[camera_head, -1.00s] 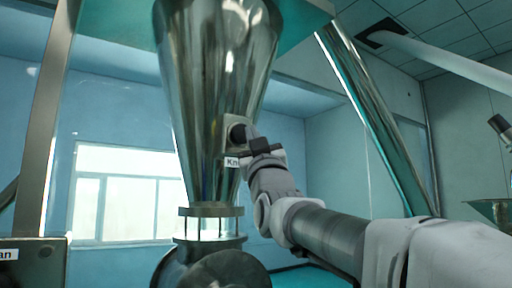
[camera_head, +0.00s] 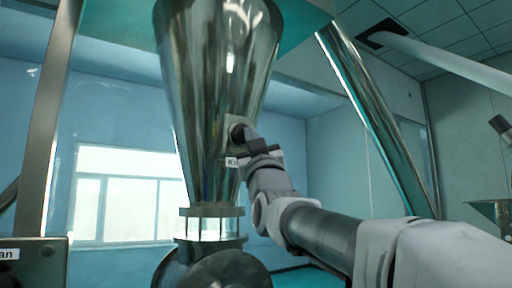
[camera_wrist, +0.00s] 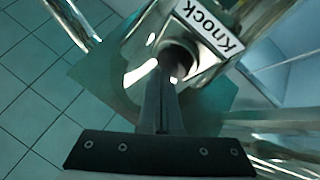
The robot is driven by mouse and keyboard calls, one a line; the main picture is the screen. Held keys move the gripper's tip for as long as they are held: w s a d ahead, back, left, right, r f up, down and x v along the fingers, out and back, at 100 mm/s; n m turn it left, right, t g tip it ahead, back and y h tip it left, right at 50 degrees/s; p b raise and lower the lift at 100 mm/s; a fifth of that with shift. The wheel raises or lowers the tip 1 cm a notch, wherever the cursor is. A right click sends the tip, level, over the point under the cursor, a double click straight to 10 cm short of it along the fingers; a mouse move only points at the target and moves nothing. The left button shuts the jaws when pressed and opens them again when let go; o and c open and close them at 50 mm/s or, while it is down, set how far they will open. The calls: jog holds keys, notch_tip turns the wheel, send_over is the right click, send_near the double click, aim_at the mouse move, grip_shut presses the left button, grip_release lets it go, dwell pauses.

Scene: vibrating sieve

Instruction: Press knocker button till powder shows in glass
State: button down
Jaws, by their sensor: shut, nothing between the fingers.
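The knocker box (camera_head: 233,121) is mounted on the right side of the steel hopper (camera_head: 205,75), with a dark round button (camera_head: 237,132) on its face. A label, partly covered in the head view, reads "Knock" in the wrist view (camera_wrist: 209,24). My gripper (camera_head: 243,134) is shut and empty. Its fingertips (camera_wrist: 172,68) are at the dark button; I cannot tell whether the button is pressed in. The sight glass (camera_head: 211,228) below the hopper is bright and clear, with no powder visible in it.
A steel post (camera_head: 47,130) stands at the left and a slanted steel leg (camera_head: 375,115) at the right. A control box (camera_head: 45,262) is at the lower left. A rounded metal housing (camera_head: 225,270) sits under the glass. A window (camera_head: 125,195) is behind.

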jog(key=shift+w+a, duration=0.5)
jog(key=shift+w, duration=0.2)
dwell(0.9)
jog(key=shift+f, duration=0.1)
jog(key=shift+s+d+b, duration=0.7)
jog(key=shift+s+b, duration=0.1)
jog(key=shift+s, duration=0.15)
jog(key=s+d+b, duration=0.2)
jog(key=s+b, duration=0.1)
jog(key=s, duration=0.1)
jog(key=shift+s+d, duration=0.1)
jog(key=shift+d, duration=0.3)
